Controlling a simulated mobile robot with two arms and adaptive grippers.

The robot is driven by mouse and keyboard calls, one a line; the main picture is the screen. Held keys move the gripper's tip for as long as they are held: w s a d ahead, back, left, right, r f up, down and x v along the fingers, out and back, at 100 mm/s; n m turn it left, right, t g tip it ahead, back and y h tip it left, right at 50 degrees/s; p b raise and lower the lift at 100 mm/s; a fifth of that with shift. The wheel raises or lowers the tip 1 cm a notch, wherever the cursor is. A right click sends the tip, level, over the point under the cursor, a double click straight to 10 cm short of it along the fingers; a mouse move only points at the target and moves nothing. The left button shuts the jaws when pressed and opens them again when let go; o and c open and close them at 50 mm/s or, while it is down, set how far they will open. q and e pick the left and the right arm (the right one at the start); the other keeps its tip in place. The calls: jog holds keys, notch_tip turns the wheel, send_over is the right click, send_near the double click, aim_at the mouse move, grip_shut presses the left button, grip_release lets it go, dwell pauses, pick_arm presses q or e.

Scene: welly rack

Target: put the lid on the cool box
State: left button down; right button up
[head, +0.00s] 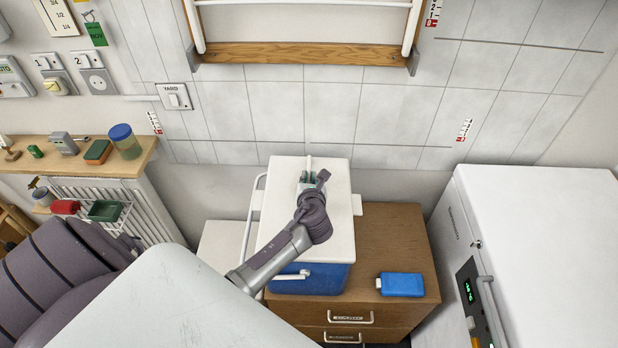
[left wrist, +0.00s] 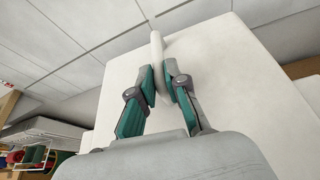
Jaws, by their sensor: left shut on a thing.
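The cool box (head: 318,283) has a blue body and stands on the brown drawer cabinet against the tiled wall. Its white lid (head: 338,235) lies over the top of the box, roughly lined up with it. I cannot tell whether the lid is fully seated. My left gripper (head: 308,178) is over the far half of the lid, shut on its upright white grip. In the left wrist view, the green-padded fingers (left wrist: 160,82) pinch the white grip (left wrist: 157,47) above the flat lid (left wrist: 235,80). My right gripper is not in view.
A blue flat bottle or ice pack (head: 401,284) lies on the drawer cabinet (head: 395,235) right of the box. A white chest freezer (head: 545,240) stands at the right. A wooden shelf (head: 75,148) with small items and a radiator are at the left. A wall rack (head: 300,53) hangs above.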

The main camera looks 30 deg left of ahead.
pick_arm(q)
jog(key=c, duration=1.2)
grip_release()
jog(key=shift+o, duration=0.5)
jog(key=shift+s, duration=0.1)
jog(key=v, duration=1.2)
